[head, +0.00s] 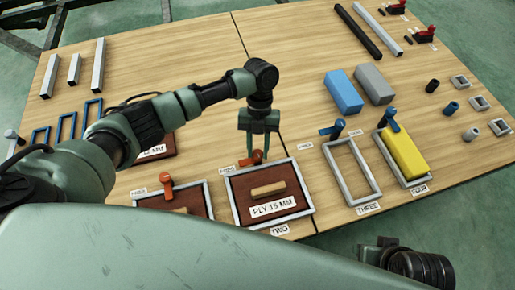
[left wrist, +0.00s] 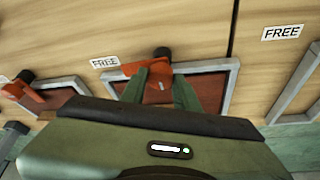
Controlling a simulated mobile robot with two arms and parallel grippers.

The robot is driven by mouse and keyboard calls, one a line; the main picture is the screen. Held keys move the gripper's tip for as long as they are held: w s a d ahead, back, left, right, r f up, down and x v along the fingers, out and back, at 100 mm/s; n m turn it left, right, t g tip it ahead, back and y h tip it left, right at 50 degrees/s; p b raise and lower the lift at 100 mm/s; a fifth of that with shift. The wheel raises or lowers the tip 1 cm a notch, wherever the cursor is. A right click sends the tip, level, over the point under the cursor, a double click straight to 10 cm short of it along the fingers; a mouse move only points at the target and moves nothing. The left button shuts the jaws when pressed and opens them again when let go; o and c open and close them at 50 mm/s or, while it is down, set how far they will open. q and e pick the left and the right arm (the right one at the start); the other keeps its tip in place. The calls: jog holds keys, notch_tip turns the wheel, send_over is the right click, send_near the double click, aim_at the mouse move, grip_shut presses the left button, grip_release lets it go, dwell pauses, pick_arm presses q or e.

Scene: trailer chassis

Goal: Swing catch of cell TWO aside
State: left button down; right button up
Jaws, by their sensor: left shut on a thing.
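Cell TWO (head: 233,208) is a grey metal frame around a dark red-brown board labelled "PLY 15 MM", with a light wooden block (head: 268,189) on the board. Its orange catch (head: 256,157) sits at the frame's back edge, and it also shows in the left wrist view (left wrist: 131,68). My left gripper (head: 258,150) points down at this catch. In the left wrist view its green fingers (left wrist: 160,85) are shut on the orange catch. My right gripper is not clearly seen; a dark part of my own body shows at the bottom right.
Another framed cell with an orange catch (head: 167,186) lies to the left, partly hidden by my arm. Cell THREE (head: 345,180) is an empty frame with a blue catch (head: 333,130). Cell FOUR holds a yellow block (head: 403,155). Blue (head: 344,92) and grey blocks (head: 374,84) lie behind.

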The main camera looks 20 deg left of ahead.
pick_arm(q)
jog(key=shift+m, duration=0.3)
dwell(0.4)
jog(key=c, duration=1.1)
grip_release()
jog(key=shift+r, duration=0.1)
jog(key=p+v, duration=0.1)
jog(key=v, duration=0.6)
jog(key=shift+w+d+r, duration=0.1)
jog(key=shift+w+r, duration=0.05)
jog(key=shift+r, duration=0.1)
